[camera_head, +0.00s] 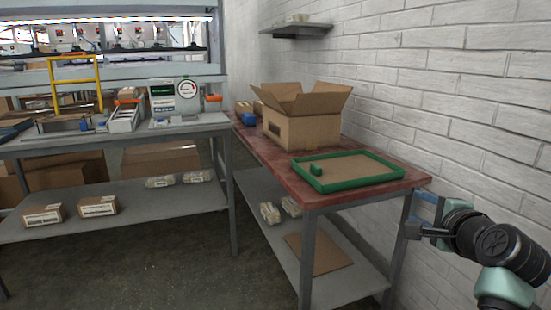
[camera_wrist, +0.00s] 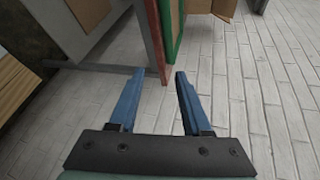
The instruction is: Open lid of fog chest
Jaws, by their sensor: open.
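No chest with a closed lid can be made out in either view. A cardboard box (camera_head: 301,132) with its top flaps raised stands on the red-topped table (camera_head: 375,194), and part of a carton (camera_wrist: 224,9) shows at the top of the wrist view. My gripper (camera_head: 420,212) is at the right of the head view, by the table's near right corner and close to the brick wall. In the wrist view my gripper (camera_wrist: 159,74) has its two blue fingers apart with nothing between them. The table's edge lies just beyond the fingertips.
A grey workbench (camera_head: 190,127) with boxes and a scale stands left. Open floor (camera_head: 190,270) lies in front.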

